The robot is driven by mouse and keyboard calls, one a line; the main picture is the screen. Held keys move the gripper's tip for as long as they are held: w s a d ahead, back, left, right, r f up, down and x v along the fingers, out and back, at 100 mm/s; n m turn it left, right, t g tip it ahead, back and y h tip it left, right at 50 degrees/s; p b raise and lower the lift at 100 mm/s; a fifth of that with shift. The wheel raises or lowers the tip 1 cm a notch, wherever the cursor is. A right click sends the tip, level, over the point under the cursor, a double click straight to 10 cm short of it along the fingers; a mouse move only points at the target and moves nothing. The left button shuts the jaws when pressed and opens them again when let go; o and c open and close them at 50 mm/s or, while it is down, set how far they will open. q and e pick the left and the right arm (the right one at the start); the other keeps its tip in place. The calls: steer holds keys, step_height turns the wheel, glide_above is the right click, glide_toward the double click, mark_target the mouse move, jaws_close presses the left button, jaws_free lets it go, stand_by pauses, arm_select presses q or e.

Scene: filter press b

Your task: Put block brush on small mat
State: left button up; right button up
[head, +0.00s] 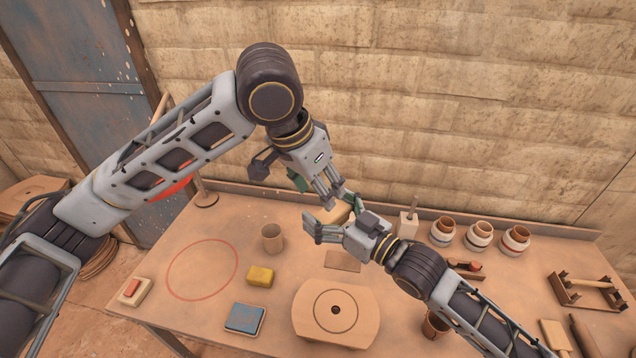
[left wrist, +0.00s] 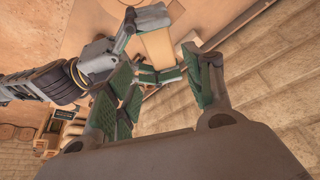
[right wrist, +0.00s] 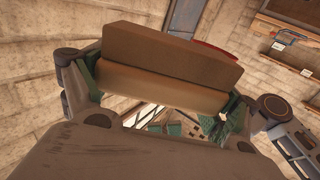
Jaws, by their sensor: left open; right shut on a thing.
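The block brush (right wrist: 165,55), a brown block with a paler tan layer, is held across the fingers of my right gripper (right wrist: 162,92) in the right wrist view. In the head view it shows as a tan piece (head: 336,213) above the table, between the fingers of my right gripper (head: 331,217). My left gripper (head: 336,197) is open, close above and behind the brush; its green-padded fingers (left wrist: 165,88) show apart in the left wrist view, with the brush (left wrist: 158,47) beyond them. The small mat (head: 342,261), a thin brown square, lies on the table below the grippers.
A round-topped wooden board (head: 336,313), a yellow sponge-like block (head: 260,276), a blue box (head: 245,318) and a cup (head: 272,238) stand around the mat. Several jars (head: 478,236) line the back right. The red circle (head: 203,269) is empty.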

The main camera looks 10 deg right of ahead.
mark_target(332, 213)
arm_select(q)
steer(key=shift+x, duration=5.85)
steer(key=c, duration=0.9)
arm_select(e)
steer(key=o, duration=0.8)
steer(key=shift+f, duration=0.1)
